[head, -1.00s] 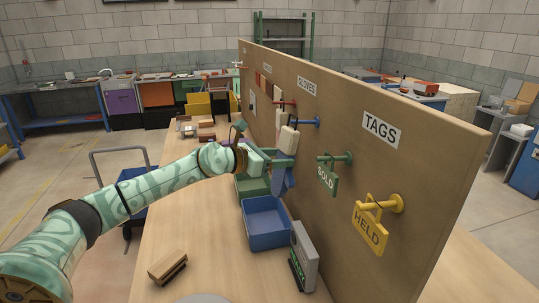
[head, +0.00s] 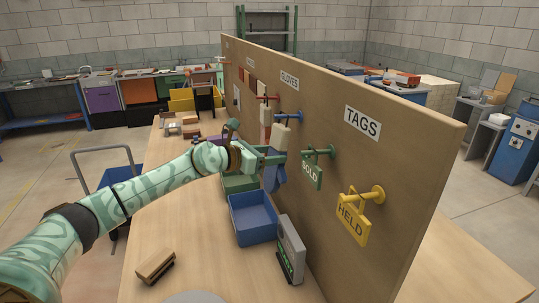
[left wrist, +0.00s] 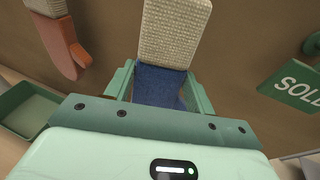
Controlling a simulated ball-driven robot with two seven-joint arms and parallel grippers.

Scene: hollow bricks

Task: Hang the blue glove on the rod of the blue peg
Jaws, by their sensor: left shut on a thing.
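The blue glove (head: 272,178) has a blue hand part and a cream knitted cuff, and hangs upright with the cuff on top. My left gripper (head: 264,158) is shut on its blue part, seen between the green fingers in the left wrist view (left wrist: 158,84). The blue peg (head: 289,117) sticks out from the brown board under the GLOVES label. The cuff's top is at or just below the blue rod in the head view. I cannot tell whether the rod passes through anything on the cuff. My right gripper is not in view.
A red peg (head: 266,97) with a red glove (left wrist: 64,50) is farther along the board (head: 410,165). Nearer are a green peg with a SOLD tag (head: 312,171) and a yellow peg with a HELD tag (head: 352,222). A blue bin (head: 253,220) stands below on the table.

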